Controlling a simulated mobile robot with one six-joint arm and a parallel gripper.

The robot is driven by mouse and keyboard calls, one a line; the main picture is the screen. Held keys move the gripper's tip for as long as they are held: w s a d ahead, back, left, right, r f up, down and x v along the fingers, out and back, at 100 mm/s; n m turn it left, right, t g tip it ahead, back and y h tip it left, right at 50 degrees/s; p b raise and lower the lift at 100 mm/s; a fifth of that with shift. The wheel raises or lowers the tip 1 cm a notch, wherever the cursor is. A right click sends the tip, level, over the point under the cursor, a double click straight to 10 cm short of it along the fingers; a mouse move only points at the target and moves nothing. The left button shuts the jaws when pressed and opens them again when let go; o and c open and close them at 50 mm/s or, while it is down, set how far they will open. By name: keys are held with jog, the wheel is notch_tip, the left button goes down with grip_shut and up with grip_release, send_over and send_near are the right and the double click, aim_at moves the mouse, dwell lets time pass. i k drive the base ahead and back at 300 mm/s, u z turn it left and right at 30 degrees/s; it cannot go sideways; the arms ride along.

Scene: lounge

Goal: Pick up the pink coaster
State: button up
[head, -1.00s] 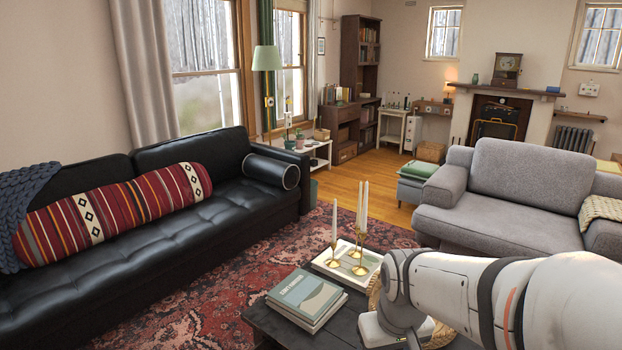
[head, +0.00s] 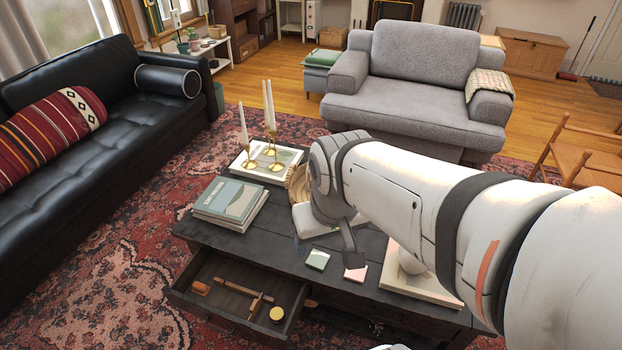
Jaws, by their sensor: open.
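The pink coaster (head: 356,274) is a small pink and pale square lying near the front edge of the dark coffee table (head: 290,255). My arm reaches in from the right, and my gripper (head: 349,257) points down above the table, just over and behind the coaster in the picture. A dark finger shows; the other is mostly hidden, and nothing is seen held. The gripper is open. The gap between finger and coaster is hard to judge.
A green and white coaster (head: 317,260) lies left of the pink one. An open drawer (head: 238,295) with small items juts out front. A pale board (head: 418,280) lies right.

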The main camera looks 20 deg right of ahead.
aim_at(359, 275)
jog(key=z, duration=3.95)
jog(key=k, duration=1.95)
jog(key=u, duration=0.2)
